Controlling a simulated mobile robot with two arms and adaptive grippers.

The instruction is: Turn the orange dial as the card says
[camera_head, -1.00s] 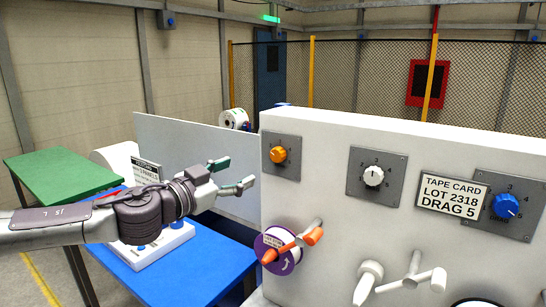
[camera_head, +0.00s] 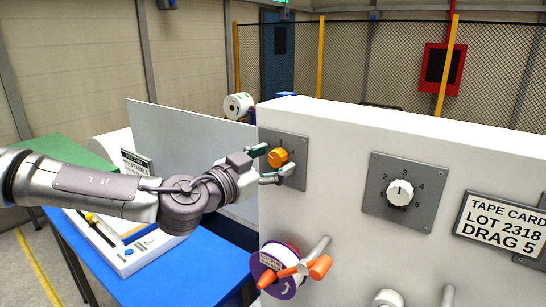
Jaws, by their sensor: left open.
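The orange dial (camera_head: 278,157) sits on a grey square plate (camera_head: 296,176) at the left end of the white panel. My left gripper (camera_head: 270,162) is open, its fingertips on either side of the dial; I cannot tell whether they touch it. The fingers and dial hide most of the plate's numbers. The tape card (camera_head: 503,225) on the panel's right reads "TAPE CARD LOT 2318 DRAG 5" and is partly cut off by the frame. My right gripper is not in view.
A white dial (camera_head: 400,193) with numbers around it sits on its own plate right of the orange one. Below is a purple reel (camera_head: 268,273) with orange-tipped handles. A blue table (camera_head: 190,277) stands at the left.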

